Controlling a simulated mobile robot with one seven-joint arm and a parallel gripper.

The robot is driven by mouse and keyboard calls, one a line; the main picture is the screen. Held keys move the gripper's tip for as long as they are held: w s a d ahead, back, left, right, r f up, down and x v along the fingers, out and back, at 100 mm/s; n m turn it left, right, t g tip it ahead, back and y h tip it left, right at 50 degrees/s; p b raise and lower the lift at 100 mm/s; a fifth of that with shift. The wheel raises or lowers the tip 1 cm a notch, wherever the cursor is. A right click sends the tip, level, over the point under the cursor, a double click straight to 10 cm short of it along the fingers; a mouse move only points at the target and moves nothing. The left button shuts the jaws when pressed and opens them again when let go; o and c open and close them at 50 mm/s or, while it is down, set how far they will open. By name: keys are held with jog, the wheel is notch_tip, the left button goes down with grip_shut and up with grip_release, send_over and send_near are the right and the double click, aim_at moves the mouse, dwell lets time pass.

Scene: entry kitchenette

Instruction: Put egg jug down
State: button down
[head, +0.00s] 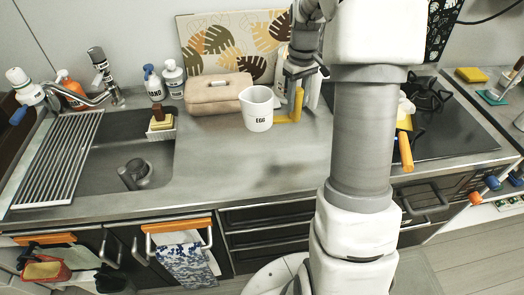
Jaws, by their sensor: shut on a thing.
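The egg jug (257,108) is a white jug with the dark word EGG on its side and a yellow handle on its right. It is upright near the back of the counter (230,170), just in front of a tan bread box. My gripper (295,105) comes down from above on the right side of the jug and is shut on its yellow handle. The fingertips are small and partly merge with the handle. A faint shadow lies on the counter in front of the jug; I cannot tell whether its base touches the counter.
The tan bread box (217,94) stands behind left of the jug. A leaf-patterned board (236,45) leans on the wall. The sink (130,150) is at left, the black stove (440,125) at right, partly behind my arm. The middle front counter is clear.

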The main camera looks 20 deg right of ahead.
aim_at(259, 130)
jog(key=a+f, duration=0.2)
jog(key=a, duration=0.1)
jog(key=a+f, duration=0.2)
jog(key=a, duration=0.2)
jog(key=s+a+f, duration=0.1)
jog(key=a+f, duration=0.1)
jog(key=a, duration=0.2)
jog(key=shift+s+a+f, duration=0.1)
jog(key=shift+a+f, duration=0.05)
jog(key=shift+f, duration=0.25)
jog(key=shift+f+b, duration=0.35)
jog(key=shift+f, duration=1.65)
jog(key=shift+f, duration=0.15)
jog(key=c, duration=0.5)
grip_release()
